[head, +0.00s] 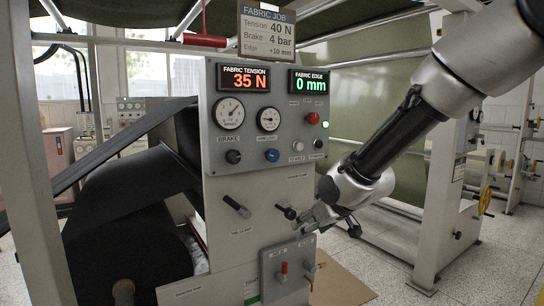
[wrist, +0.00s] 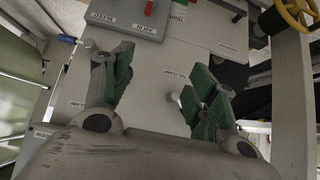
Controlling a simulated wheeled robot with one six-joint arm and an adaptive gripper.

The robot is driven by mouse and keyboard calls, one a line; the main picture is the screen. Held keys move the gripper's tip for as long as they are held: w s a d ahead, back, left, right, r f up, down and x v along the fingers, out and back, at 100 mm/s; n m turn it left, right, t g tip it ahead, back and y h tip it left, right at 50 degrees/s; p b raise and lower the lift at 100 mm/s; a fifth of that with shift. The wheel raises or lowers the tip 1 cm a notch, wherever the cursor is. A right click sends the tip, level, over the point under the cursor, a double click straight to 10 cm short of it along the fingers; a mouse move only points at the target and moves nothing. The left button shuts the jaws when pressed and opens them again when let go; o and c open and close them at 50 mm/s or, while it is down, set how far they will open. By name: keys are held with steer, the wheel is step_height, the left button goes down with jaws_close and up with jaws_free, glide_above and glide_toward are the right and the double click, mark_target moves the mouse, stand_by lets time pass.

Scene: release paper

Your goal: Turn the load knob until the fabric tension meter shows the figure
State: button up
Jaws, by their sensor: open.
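The fabric tension meter (head: 244,78) on the grey panel reads 35 N in red. The job card (head: 267,33) above it gives Tension 40 N, Brake 4 bar and Edge +10 mm. Below the two gauges are a black knob (head: 233,157) and a blue knob (head: 272,155); I cannot read which one is labelled load. My gripper (head: 306,220) is low at the panel's right side, below these knobs and close to a black clamp lever (head: 287,212). In the wrist view my gripper (wrist: 160,68) is open, its green-padded fingers apart, with nothing held.
The fabric edge meter (head: 310,83) reads 0 mm. A second clamp lever (head: 236,207) sticks out at the left. A lower box (head: 287,270) carries a red-handled switch beneath my gripper. A dark fabric roll (head: 125,220) stands left; a yellow handwheel (wrist: 297,14) shows in the wrist view.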

steer(key=w+a+r+t+y, duration=0.2)
steer(key=w+a+r, duration=0.1)
steer(key=w+a, duration=0.15)
steer(key=t+y, duration=0.3)
steer(key=t, duration=0.2)
glide_toward(275, 157)
steer(key=x, duration=1.1)
steer(key=shift+w+a, duration=0.1)
